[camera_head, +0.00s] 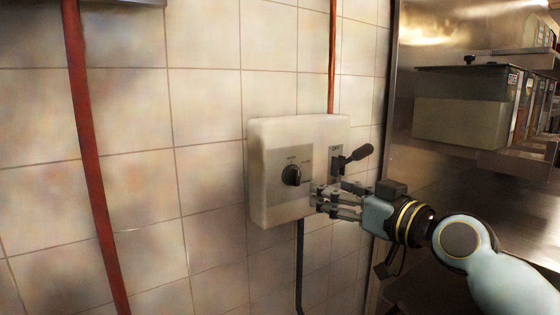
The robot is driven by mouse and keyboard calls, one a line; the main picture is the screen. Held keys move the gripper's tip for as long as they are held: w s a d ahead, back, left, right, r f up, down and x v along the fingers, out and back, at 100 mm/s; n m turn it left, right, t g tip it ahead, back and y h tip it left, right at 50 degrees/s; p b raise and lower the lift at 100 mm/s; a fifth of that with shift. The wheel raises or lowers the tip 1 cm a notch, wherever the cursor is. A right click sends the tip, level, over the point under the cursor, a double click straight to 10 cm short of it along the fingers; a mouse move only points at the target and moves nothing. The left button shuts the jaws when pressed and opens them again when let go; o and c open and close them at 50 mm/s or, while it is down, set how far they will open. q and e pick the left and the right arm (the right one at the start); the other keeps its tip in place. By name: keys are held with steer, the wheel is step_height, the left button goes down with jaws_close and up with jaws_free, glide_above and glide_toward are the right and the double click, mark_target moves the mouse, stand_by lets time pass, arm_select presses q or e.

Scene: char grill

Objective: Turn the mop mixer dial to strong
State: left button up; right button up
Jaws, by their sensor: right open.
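The mop mixer dial (291,175) is a round black knob on a grey plate, set on a pale wall-mounted box (265,210). Small labels surround the knob, too small to read for sure. A black lever (354,157) on a second small plate sticks out at the box's right side. My right gripper (318,200) reaches in from the right, open, with its fingertips in front of the box, just right of and a little below the dial. It appears apart from the dial and holds nothing. My left gripper is out of view.
A red pipe (85,140) runs down the tiled wall at left, and a copper pipe (332,60) enters the box from above. A black hose (299,265) hangs below it. Steel shelving with a grey container (460,120) stands at right.

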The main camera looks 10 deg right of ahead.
mark_target(298, 176)
steer(key=x, duration=1)
steer(key=shift+w+f, duration=0.15)
steer(key=shift+w, duration=0.25)
steer(key=c, duration=1.1)
